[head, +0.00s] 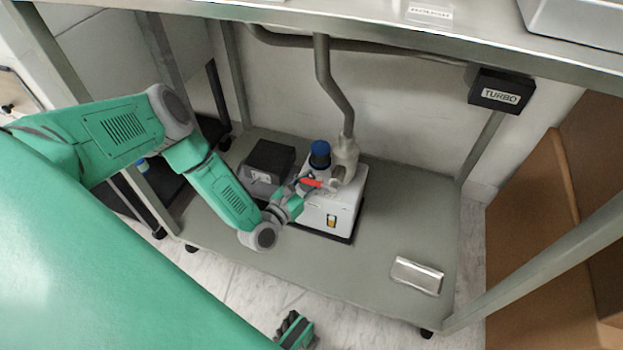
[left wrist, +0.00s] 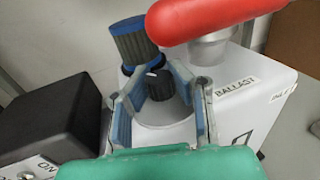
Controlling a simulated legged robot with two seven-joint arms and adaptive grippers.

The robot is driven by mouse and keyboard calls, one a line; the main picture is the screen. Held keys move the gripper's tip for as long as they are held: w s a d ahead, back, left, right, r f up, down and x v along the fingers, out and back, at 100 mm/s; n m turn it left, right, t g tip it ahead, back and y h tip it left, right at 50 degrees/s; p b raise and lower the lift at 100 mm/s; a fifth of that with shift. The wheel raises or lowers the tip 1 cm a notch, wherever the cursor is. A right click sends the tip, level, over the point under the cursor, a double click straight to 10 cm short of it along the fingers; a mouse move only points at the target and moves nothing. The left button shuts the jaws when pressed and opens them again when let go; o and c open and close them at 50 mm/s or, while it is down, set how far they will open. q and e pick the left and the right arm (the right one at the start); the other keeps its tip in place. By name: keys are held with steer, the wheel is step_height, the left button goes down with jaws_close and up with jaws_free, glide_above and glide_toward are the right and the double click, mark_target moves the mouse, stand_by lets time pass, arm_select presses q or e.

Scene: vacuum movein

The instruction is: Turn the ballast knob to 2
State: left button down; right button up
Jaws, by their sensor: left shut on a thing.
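The white pump (head: 326,212) stands on the lower shelf of a metal frame. My left gripper (head: 302,187) reaches down to its top from the left. In the left wrist view the small black ballast knob (left wrist: 160,88) sits on a round base between my left gripper's fingers (left wrist: 158,80), which are shut on it. A small pale mark shows on the knob. The BALLAST label (left wrist: 237,87) is right of the fingers. Any numbers around the knob are hidden or too small to read. My right gripper (head: 296,330) is partly visible low in the head view; its jaw state is unclear.
A blue-topped cap (head: 320,151) stands behind the knob, and a red handle (left wrist: 205,18) crosses close above. A black box (head: 270,165) is left of the pump. A grey pipe (head: 332,85) rises behind.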

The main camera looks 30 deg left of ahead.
arm_select(q)
steer(key=m+g+h, duration=0.1)
steer(key=m+h, duration=0.2)
steer(key=h, duration=0.1)
steer(key=m+g+h, duration=0.2)
steer(key=m+h, duration=0.1)
steer(key=h, duration=0.1)
steer(key=shift+s+a+f+h, duration=0.1)
steer(key=shift+s+a+h, duration=0.05)
steer(key=shift+h, duration=0.55)
steer(key=c, duration=1.3)
jaws_free()
